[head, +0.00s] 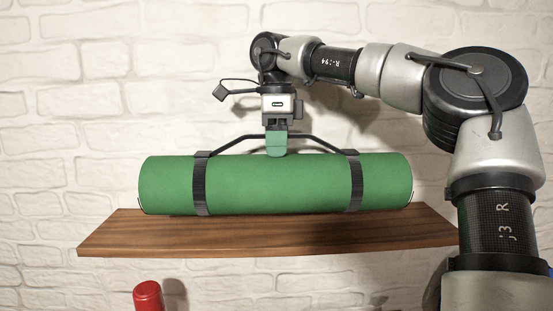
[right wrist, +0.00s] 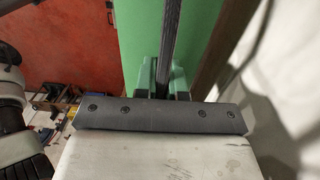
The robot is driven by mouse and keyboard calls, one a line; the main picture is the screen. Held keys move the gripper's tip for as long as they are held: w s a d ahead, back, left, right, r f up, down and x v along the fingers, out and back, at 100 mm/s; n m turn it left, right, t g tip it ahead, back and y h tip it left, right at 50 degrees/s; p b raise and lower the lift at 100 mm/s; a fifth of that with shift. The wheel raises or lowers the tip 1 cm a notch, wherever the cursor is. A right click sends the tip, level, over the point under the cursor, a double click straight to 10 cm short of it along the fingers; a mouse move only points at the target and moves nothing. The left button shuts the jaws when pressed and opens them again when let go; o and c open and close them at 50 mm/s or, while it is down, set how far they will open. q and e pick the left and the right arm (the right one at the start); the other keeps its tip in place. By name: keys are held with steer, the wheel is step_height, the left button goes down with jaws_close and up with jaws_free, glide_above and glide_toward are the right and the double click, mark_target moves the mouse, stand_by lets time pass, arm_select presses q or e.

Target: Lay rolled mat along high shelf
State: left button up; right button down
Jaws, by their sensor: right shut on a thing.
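A rolled green mat (head: 275,185) with two black straps and a black carry handle (head: 225,143) lies lengthwise along a brown wooden shelf (head: 270,240) in the head view. It looks level and seems to rest on the shelf. My right gripper (head: 277,145) comes down from above and is shut on the middle of the handle. In the right wrist view the gripper's green fingers (right wrist: 163,82) stand on both sides of the black handle, with the green mat (right wrist: 200,30) beyond. My left gripper is not in view.
A white brick wall (head: 70,100) stands behind the shelf. A red object with a rounded top (head: 148,295) is below the shelf at the lower left. The right wrist view shows red floor (right wrist: 70,50) and several small blurred items at the left.

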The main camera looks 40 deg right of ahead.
mark_target(277, 164)
step_height(277, 164, down, 3)
steer(key=shift+f+p, duration=0.1)
steer(key=shift+p, duration=0.5)
steer(key=shift+d+f, duration=0.15)
steer(key=shift+f, duration=0.2)
steer(key=c, duration=1.2)
jaws_free()
step_height(277, 164, up, 11)
steer(key=shift+w+r, duration=0.1)
steer(key=shift+w, duration=0.05)
steer(key=shift+r, duration=0.4)
